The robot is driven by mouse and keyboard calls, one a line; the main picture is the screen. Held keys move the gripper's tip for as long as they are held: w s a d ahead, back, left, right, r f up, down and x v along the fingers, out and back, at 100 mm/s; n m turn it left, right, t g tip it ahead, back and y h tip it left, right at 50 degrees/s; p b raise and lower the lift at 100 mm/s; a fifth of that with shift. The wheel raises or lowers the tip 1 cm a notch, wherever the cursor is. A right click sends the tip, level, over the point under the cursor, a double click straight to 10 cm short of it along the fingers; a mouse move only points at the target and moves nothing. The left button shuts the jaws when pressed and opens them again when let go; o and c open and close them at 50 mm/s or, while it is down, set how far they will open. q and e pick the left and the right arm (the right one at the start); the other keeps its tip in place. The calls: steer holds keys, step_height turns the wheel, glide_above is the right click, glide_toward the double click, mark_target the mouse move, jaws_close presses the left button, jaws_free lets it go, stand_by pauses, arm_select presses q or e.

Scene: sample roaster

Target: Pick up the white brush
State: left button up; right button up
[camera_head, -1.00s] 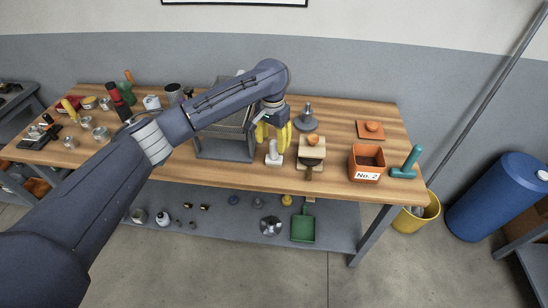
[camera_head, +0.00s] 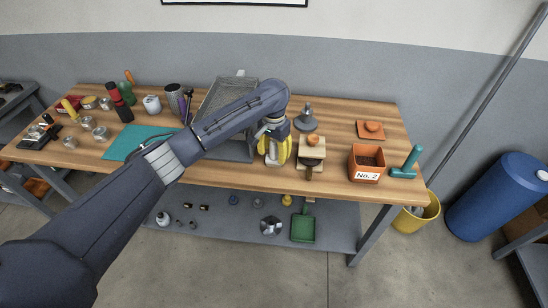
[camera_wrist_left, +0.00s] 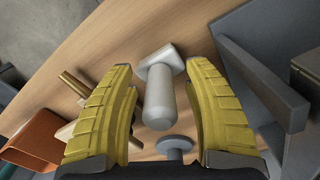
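The white brush (camera_wrist_left: 160,98) stands on the wooden table near its front edge. In the left wrist view its rounded handle points toward the camera and its square base lies beyond. My left gripper (camera_wrist_left: 163,105) is open, with its yellow fingers on either side of the brush handle and a visible gap at each side. In the head view my left gripper (camera_head: 275,150) is over the brush, which is mostly hidden behind the fingers. My right gripper is in neither view.
A grey metal roaster (camera_head: 232,148) stands just left of the gripper. A teal mat (camera_head: 135,142) lies left.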

arm_select(q)
jaws_close()
steer(key=shift+r, duration=0.1)
stand_by(0.3)
